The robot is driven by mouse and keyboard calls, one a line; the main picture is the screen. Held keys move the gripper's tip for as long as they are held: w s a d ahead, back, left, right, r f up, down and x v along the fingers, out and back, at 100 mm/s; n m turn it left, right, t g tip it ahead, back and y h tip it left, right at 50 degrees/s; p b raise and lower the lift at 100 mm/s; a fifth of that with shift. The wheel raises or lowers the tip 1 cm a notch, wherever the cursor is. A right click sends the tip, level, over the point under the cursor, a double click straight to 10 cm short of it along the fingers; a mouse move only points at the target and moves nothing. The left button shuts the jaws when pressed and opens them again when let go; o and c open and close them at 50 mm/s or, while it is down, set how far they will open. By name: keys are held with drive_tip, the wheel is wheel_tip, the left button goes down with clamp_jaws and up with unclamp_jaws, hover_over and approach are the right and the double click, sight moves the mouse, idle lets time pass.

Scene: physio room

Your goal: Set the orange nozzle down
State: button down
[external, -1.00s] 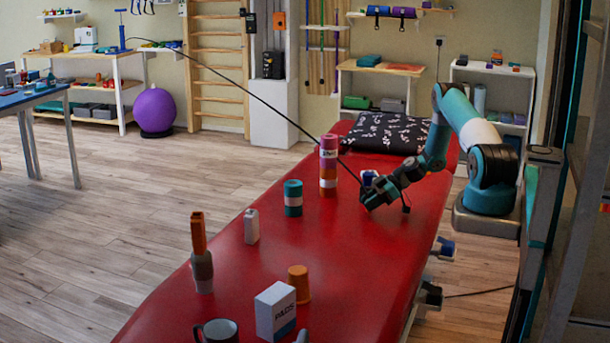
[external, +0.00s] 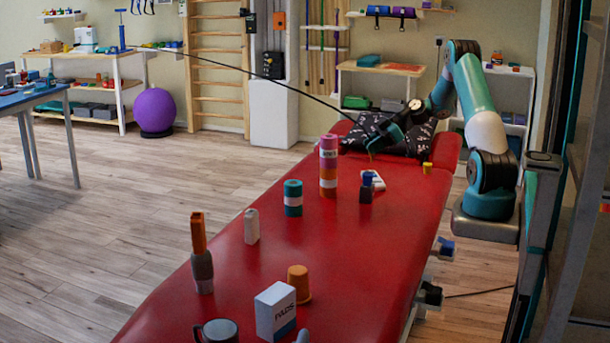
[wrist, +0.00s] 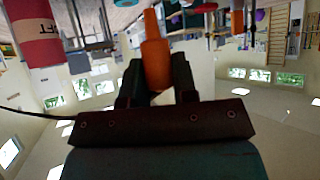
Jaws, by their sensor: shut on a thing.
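The orange nozzle (wrist: 157,52) is between the two dark jaws of my gripper (wrist: 157,80) in the wrist view. It has a wide body and a narrow tip pointing up the picture. In the external view my gripper (external: 372,148) is raised over the far end of the red treatment table (external: 370,255), in front of the patterned pillow (external: 352,139). The nozzle is too small and dark there to make out. A separate upright orange piece (external: 198,233) sits on a grey handle at the table's near left.
A pink-and-orange roll stack (external: 328,165), a teal roll (external: 293,197), a white bottle (external: 251,226), an orange cup (external: 299,283), a PADS box (external: 275,311) and a dark blue block (external: 366,190) stand on the table. A black cable (external: 270,83) runs to my gripper. The table's right middle is clear.

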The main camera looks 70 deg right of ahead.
wheel_tip(320, 180, up, 6)
drive_tip(key=shift+r, duration=0.1)
drive_tip(key=w+a+f+n+g+y+b, duration=0.1)
drive_tip(key=w+a+n+g+y+b, duration=0.15)
drive_tip(key=w+a, duration=1.1)
drive_tip(key=w+a+f+n+g+y+b, duration=0.15)
drive_tip(key=w+a+b, duration=0.25)
drive_tip(key=w+a, duration=0.95)
drive_tip(key=s+a+r+n+g+b, duration=0.15)
drive_tip(key=s+a, duration=0.25)
drive_tip(key=a, duration=1.7)
drive_tip(key=s+a+n+g+b, duration=0.1)
drive_tip(key=s+a+n+b, duration=0.2)
drive_tip(key=a, duration=1.7)
drive_tip(key=shift+y, duration=0.3)
wheel_tip(320, 180, down, 24)
drive_tip(key=shift+f+b, duration=0.15)
drive_tip(key=shift+b, duration=0.9)
drive_tip(key=shift+f, duration=0.1)
